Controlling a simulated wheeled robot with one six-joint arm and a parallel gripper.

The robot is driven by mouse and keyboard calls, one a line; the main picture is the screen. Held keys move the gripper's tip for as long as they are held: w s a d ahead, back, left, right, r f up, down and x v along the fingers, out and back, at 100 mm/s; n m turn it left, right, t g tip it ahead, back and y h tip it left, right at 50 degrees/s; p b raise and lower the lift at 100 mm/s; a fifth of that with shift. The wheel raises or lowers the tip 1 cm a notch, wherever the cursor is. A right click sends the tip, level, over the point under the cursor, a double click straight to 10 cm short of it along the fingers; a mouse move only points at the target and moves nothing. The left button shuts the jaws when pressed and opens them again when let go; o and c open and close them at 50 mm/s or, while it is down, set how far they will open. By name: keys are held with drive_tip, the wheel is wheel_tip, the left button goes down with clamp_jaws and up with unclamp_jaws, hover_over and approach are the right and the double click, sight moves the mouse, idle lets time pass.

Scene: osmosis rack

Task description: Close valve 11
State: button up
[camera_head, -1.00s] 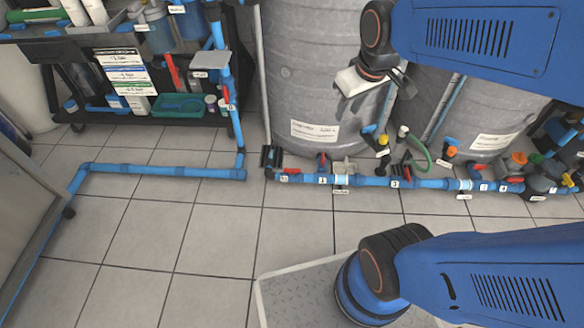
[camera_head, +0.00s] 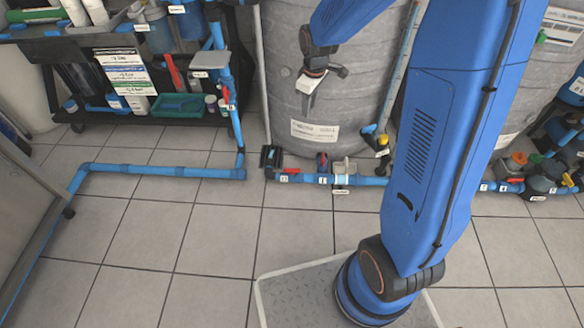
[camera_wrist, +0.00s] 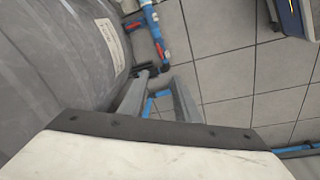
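Valve 11 (camera_head: 285,176) is on the low blue pipe at the foot of the large grey tank, near the pipe's black left end. Its small red handle (camera_head: 293,170) lies roughly along the pipe. A red handle near the black pipe end (camera_wrist: 148,68) also shows in the wrist view (camera_wrist: 166,56), just beyond the fingertips. My gripper (camera_head: 306,98) is in front of the tank, well above the valve and apart from it. In the wrist view its two grey fingers (camera_wrist: 159,82) are spread with nothing held between them.
The grey tank (camera_head: 290,75) stands close behind my gripper. Valve 1 (camera_head: 322,168) with a red handle is just right of valve 11. Another blue pipe (camera_head: 165,171) runs along the floor at left. The tiled floor in front is clear.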

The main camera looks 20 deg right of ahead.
drive_tip(key=w+a+f+n, duration=0.25)
drive_tip(key=w+f, duration=0.35)
drive_tip(key=f, duration=0.6)
drive_tip(key=n+g, duration=0.2)
drive_tip(key=n, duration=0.1)
approach(292, 169)
wheel_tip(292, 169, down, 8)
drive_tip(key=shift+a+f, duration=0.1)
drive_tip(key=shift+f, duration=0.1)
clamp_jaws()
